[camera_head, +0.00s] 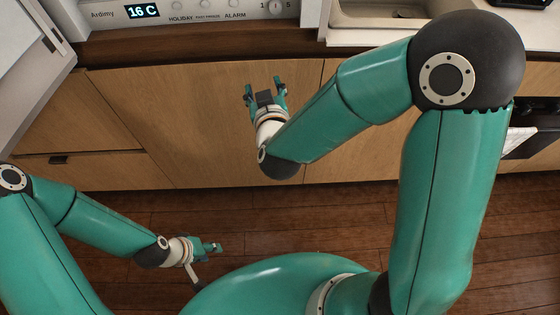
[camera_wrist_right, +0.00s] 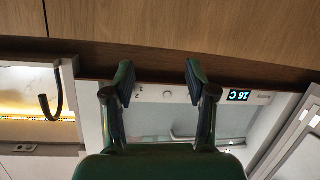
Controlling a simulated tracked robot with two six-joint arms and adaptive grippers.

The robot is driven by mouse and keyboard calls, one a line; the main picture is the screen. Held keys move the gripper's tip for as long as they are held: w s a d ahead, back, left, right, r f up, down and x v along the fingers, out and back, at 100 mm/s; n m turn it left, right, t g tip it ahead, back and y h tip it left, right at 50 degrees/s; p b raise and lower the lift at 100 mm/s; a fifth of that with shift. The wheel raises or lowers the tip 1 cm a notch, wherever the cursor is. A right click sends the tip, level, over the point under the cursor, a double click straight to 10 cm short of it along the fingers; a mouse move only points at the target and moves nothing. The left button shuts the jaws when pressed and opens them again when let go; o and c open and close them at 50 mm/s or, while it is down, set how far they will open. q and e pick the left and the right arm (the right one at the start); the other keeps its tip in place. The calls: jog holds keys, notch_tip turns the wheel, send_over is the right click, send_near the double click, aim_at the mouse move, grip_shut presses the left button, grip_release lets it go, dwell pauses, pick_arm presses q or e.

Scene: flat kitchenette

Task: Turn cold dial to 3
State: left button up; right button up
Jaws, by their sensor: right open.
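The cold dial (camera_head: 274,8) is a round knob on the pale control panel, at the top edge of the head view. A "1" is to its left and a "5" to its right; its exact setting is too small to read. My right gripper (camera_head: 265,88) is open and empty, in front of the wooden cabinet and apart from the panel. In the right wrist view its fingers (camera_wrist_right: 158,82) are spread, with the panel beyond them. My left gripper (camera_head: 208,262) is low over the floor, far from the panel; its jaw opening is unclear.
The panel has a display (camera_head: 142,11) reading 16 C and several small buttons beside it. An open white door (camera_head: 28,70) stands at the left. A sink (camera_head: 375,12) is at the upper right. A dark hook-shaped tap (camera_wrist_right: 52,105) shows in the wrist view.

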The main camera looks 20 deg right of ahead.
jog(key=s+f+g+y+p, duration=0.2)
jog(key=s+f+g+p, duration=0.1)
jog(key=f, duration=0.6)
jog(key=s+f+m+g+y+p, duration=0.1)
jog(key=s+f+g+y+p, duration=0.1)
jog(key=s+f+g, duration=0.3)
jog(key=shift+s+f+g+p, duration=0.3)
jog(key=shift+s+f+p, duration=0.2)
jog(key=shift+s+f, duration=1.15)
jog(key=shift+w+d+f, duration=0.1)
jog(key=shift+w+f, duration=0.2)
